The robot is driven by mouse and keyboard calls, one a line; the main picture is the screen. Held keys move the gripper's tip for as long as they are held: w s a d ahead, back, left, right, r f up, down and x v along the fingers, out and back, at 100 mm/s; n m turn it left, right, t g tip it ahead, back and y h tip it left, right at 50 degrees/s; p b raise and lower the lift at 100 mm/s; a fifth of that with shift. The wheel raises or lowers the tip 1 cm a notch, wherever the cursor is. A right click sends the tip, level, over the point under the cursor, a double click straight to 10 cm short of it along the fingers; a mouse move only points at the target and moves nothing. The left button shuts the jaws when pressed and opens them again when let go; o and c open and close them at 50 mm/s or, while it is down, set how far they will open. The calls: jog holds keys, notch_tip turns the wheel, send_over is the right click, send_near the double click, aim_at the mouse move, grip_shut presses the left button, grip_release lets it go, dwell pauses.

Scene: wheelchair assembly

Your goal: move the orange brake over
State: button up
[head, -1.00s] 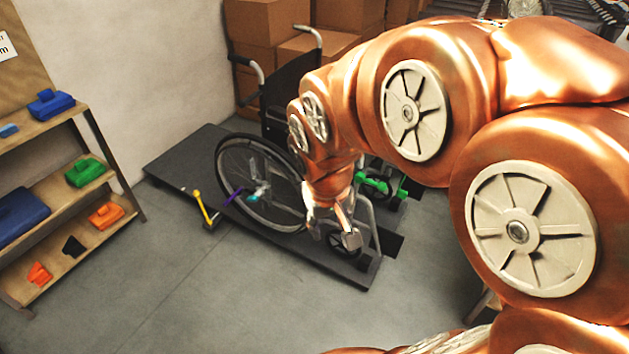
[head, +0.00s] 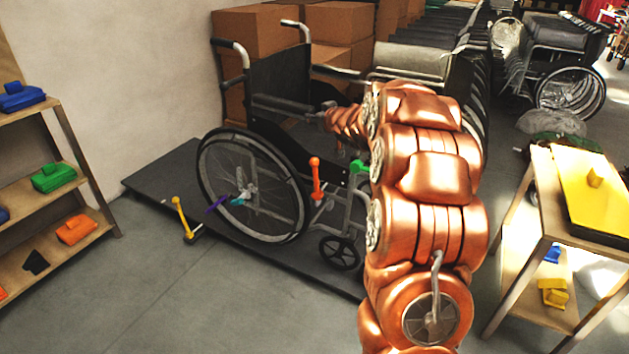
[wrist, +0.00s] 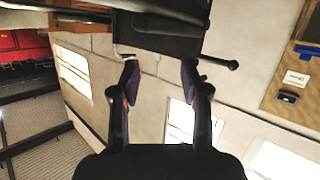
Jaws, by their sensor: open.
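The orange brake (head: 315,178) is an upright lever with a round knob, at the near side of the wheelchair (head: 262,190), just in front of the large wheel. My gripper's end of the arm (head: 337,118) reaches across above the seat area, up and to the right of the orange brake and apart from it. Its fingers are not clear in the head view. In the wrist view my gripper (wrist: 160,80) is open, with nothing held between its two fingers. A black part (wrist: 165,35) lies beyond the fingertips; I cannot tell which part. The orange brake is not visible there.
A green lever (head: 358,167) stands right of the orange brake. A yellow lever (head: 181,218) and a purple one (head: 216,206) are at the left. The wheelchair stands on a dark platform (head: 150,182). Shelves (head: 85,170) stand left, a parts table (head: 547,225) right.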

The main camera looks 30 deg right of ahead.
jog(key=w+d+f+n+t+y+b, duration=0.2)
jog(key=d+f+y+b, duration=0.15)
jog(key=f+b, duration=0.4)
jog(key=n+y+b, duration=0.2)
jog(key=y+b, duration=0.2)
jog(key=y, duration=0.1)
send_near(314, 164)
jog(key=w+f, duration=0.2)
jog(key=w, duration=0.2)
jog(key=b+x, duration=0.2)
jog(key=x, duration=0.4)
jog(key=shift+r, duration=0.1)
jog(key=shift+w+a+r+b, duration=0.1)
jog(key=shift+w+b, duration=0.05)
jog(key=shift+w, duration=0.2)
jog(key=shift+w+a+r+b, duration=0.1)
jog(key=shift+w+b, duration=0.05)
jog(key=shift+w, duration=0.2)
grip_shut()
